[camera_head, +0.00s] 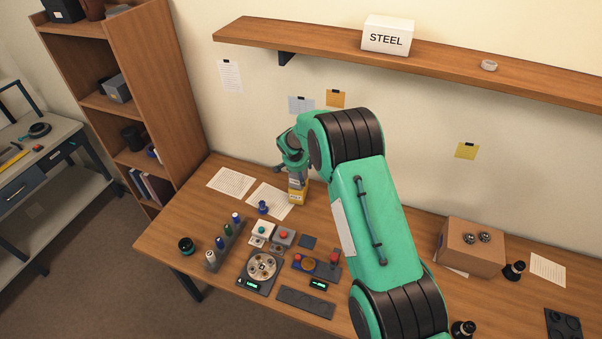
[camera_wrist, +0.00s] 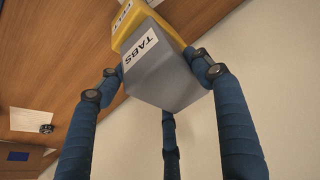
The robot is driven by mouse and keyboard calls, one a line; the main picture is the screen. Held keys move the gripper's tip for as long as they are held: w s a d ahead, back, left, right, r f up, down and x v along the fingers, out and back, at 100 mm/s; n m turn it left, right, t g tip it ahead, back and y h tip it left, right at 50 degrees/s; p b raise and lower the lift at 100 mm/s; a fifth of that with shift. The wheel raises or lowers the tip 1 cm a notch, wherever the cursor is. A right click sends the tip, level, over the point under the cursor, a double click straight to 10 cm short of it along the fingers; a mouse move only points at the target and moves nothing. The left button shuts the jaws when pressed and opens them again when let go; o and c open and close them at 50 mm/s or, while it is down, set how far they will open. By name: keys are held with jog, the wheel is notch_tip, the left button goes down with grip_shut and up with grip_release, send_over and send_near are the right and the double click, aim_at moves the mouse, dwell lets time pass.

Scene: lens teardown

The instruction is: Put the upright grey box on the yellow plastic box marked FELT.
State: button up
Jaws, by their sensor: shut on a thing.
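The grey box (camera_wrist: 165,80), with a white TABS label, is between the blue-sleeved fingers of my gripper (camera_wrist: 157,82) in the wrist view. My gripper is shut on it. The yellow box (camera_wrist: 128,14), with a partly seen FELT label, is directly beyond the grey box's far end. In the head view the yellow box (camera_head: 296,198) stands on the desk, with the grey box (camera_head: 298,184) upright above it, below my gripper (camera_head: 297,176). The two boxes look in line and touching, but I cannot see the contact clearly.
Paper sheets (camera_head: 231,181) and a blue knobbed item (camera_head: 263,207) lie left of the boxes. Nearer are a bottle rack (camera_head: 225,245), a round tray (camera_head: 263,266) and small devices. A wall shelf (camera_head: 470,69) with a STEEL box (camera_head: 387,36) runs above. A cardboard box (camera_head: 470,247) stands right.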

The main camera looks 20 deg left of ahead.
jog(key=shift+f, duration=0.1)
dwell(0.3)
jog(key=o, duration=1.4)
jog(key=shift+o, duration=0.2)
jog(key=shift+r, duration=0.25)
jog(key=b+v, duration=0.1)
jog(key=v, duration=1)
jog(key=shift+s+r, duration=0.25)
jog(key=shift+r, duration=0.1)
